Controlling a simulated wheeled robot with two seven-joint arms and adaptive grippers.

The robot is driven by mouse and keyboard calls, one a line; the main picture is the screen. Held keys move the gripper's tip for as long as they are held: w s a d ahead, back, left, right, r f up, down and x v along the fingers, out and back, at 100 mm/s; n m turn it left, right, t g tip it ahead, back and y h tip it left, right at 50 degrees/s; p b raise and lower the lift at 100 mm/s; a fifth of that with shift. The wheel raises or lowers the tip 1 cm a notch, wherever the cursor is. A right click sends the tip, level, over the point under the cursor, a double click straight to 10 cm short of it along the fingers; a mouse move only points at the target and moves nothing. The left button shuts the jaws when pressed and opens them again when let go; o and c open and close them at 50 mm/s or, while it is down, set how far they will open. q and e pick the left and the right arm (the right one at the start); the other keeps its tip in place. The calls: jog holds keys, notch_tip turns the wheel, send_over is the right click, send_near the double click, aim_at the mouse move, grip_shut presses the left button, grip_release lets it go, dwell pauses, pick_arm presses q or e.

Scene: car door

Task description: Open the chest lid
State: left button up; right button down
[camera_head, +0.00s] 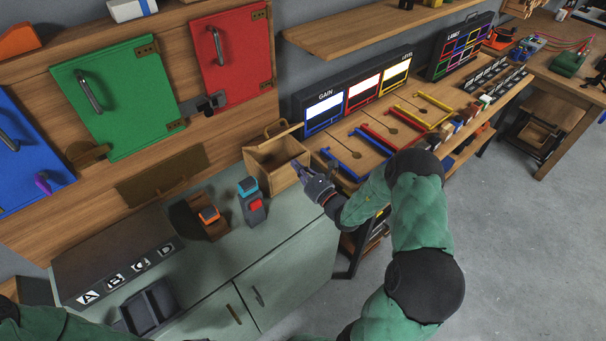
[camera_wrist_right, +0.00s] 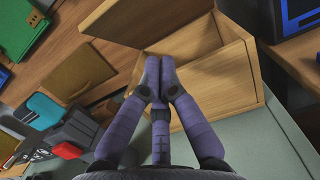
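The chest is a small light-wood box (camera_head: 271,169) at the right end of the grey-green cabinet top. Its lid (camera_head: 274,134) is raised at the back, and I see into the hollow inside. In the right wrist view the lid (camera_wrist_right: 128,22) stands tilted up and the open box (camera_wrist_right: 222,86) is beneath it. My right gripper (camera_head: 303,169) is at the chest's right front side. In the wrist view its purple fingers (camera_wrist_right: 159,62) are together in front of the opening, with nothing visible between them. I cannot tell whether they touch the chest. My left gripper is out of view.
A blue-and-red-topped block (camera_head: 251,202) and an orange-topped block (camera_head: 209,216) stand left of the chest. The workbench with coloured bars (camera_head: 385,130) adjoins on the right. Green (camera_head: 117,97) and red (camera_head: 231,53) doors hang above.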

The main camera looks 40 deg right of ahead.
aim_at(289, 164)
jog(key=w, duration=0.3)
jog(key=w+b, duration=0.1)
jog(key=shift+w+a+r, duration=0.2)
jog(key=shift+w+r, duration=0.15)
jog(key=shift+w, duration=0.05)
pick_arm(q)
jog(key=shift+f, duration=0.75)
pick_arm(e)
jog(key=shift+w+r, duration=0.55)
jog(key=shift+r, duration=0.2)
jog(key=shift+w+r, duration=0.5)
jog(key=shift+r, duration=0.25)
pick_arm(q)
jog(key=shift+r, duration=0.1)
